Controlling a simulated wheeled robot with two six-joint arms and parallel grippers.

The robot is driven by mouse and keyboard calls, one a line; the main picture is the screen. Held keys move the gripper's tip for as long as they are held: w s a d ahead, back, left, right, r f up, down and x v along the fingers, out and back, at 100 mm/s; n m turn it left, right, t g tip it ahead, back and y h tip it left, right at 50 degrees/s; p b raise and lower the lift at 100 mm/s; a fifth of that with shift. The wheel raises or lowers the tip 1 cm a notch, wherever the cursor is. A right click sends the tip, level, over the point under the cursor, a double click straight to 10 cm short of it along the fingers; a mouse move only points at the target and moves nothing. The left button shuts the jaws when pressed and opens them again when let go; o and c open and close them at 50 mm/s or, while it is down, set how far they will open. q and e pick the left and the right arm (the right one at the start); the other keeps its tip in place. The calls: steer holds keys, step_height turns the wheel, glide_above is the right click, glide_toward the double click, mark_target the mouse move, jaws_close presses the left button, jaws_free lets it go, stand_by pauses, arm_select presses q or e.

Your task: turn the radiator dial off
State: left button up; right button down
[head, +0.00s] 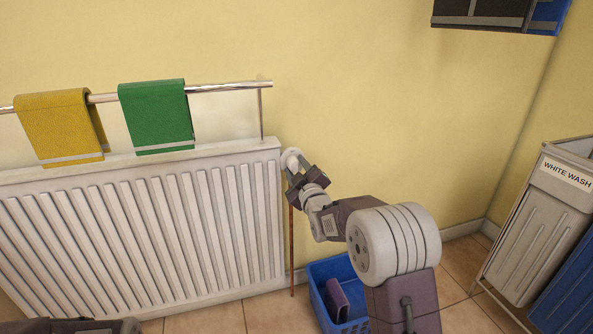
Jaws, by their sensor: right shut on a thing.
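The white radiator (150,220) stands against the yellow wall on the left. Its white dial (291,156) sits at the radiator's upper right corner, above a thin copper pipe. My right gripper (292,166) is at the dial and shut on it, with its arm reaching in from the lower right. The fingers hide part of the dial, and no marking on it can be read. At the bottom left edge a dark part of my left arm shows, but the left gripper is not seen.
A yellow towel (60,125) and a green towel (156,115) hang on a metal rail (228,86) above the radiator. A blue basket (318,272) holding a purple item stands on the tiled floor below my right arm. A "WHITE WASH" hamper (540,225) stands at the right.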

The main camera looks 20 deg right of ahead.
steer(key=n+b, duration=0.1)
steer(key=n, duration=0.6)
steer(key=shift+n, duration=0.3)
stand_by(0.4)
steer(key=c, duration=0.9)
jaws_free()
steer(key=shift+s+r, duration=0.1)
steer(key=shift+s, duration=0.05)
